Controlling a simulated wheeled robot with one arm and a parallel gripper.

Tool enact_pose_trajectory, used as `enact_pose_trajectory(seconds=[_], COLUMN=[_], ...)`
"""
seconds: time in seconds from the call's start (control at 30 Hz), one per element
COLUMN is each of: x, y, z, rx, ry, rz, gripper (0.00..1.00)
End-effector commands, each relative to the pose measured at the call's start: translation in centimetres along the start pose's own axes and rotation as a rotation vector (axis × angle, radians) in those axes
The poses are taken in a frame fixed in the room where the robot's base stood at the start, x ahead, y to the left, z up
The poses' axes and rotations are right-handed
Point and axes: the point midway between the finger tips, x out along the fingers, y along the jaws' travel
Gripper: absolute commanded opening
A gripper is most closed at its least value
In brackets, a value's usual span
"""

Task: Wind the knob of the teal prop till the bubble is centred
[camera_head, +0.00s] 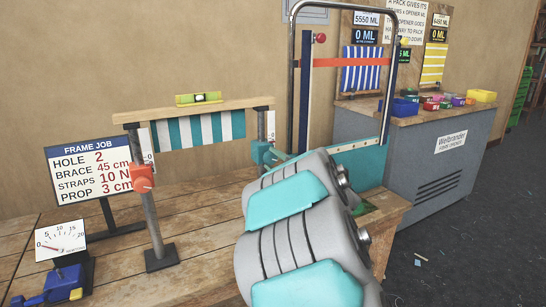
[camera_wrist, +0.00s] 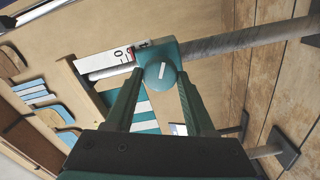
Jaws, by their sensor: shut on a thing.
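The teal prop (camera_head: 262,152) stands at the right end of the wooden beam (camera_head: 190,108), a teal collar on a grey post. In the wrist view its round teal knob (camera_wrist: 161,74), with a pale mark on its face, sits between the tips of my gripper (camera_wrist: 162,82). My gripper is shut on the knob. In the head view my arm hides most of the gripper. A yellow-green level (camera_head: 199,98) lies on the beam. Its vial is too small to tell whether the bubble is centred.
The orange prop (camera_head: 142,178) holds the beam's left end. A job sign (camera_head: 92,170), a dial gauge (camera_head: 60,241) and a blue tool (camera_head: 48,285) are at the left of the workbench. A tall metal frame (camera_head: 295,75) stands behind the teal prop. A grey counter (camera_head: 430,155) is at the right.

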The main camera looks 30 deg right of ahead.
Motion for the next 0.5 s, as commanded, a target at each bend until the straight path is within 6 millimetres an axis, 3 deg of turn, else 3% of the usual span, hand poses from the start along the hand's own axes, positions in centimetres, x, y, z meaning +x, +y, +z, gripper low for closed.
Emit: enact_pose_trajectory(seconds=[0.5], x=[-0.03], y=[-0.20], z=[0.10], rx=[0.086], ry=[-0.002], rz=[-0.004], gripper=[0.00])
